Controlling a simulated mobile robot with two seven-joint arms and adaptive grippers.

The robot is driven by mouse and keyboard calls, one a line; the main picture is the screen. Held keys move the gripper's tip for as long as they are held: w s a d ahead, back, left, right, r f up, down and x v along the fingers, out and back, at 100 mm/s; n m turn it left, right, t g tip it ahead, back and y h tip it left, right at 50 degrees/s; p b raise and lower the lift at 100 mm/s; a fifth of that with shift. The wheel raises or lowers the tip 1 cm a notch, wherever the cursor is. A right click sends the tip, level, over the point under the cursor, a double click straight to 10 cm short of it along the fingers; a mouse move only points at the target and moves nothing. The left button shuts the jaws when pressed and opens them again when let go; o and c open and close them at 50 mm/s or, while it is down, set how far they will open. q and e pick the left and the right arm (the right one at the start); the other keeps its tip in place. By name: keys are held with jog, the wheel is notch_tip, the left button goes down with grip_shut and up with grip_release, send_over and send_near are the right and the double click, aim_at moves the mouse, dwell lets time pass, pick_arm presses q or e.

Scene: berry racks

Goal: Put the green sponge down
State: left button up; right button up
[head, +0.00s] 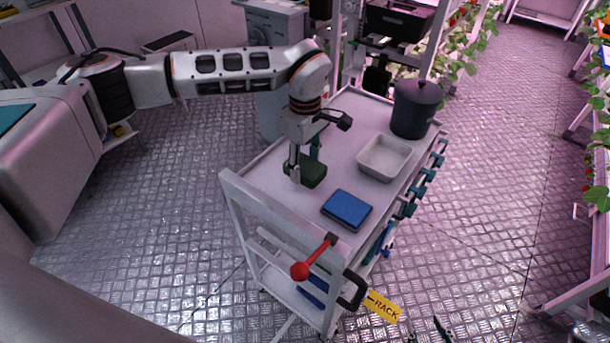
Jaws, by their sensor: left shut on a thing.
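The dark green sponge (313,174) is at the left part of the grey cart's top shelf (268,180). My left gripper (305,166) points down from above and is shut on the sponge. I cannot tell whether the sponge's underside touches the shelf or is slightly above it. Part of the sponge is hidden by the fingers. My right gripper (428,333) shows only as two dark fingertips at the bottom edge, apart with nothing seen between them.
On the cart top, a blue pad (347,209) lies in front of the sponge, a pale empty tray (385,158) is to the right, and a dark lidded pot (415,108) stands behind it. A red-knobbed lever (301,271) and yellow RACK sign (383,307) are at the front.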

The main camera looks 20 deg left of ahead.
aim_at(305, 176)
pick_arm(q)
jog(key=shift+f, duration=2.1)
jog(key=shift+f, duration=0.2)
jog(key=o, duration=1)
jog(key=shift+r, duration=0.1)
notch_tip(305, 176, up, 12)
jog(key=shift+r, duration=0.1)
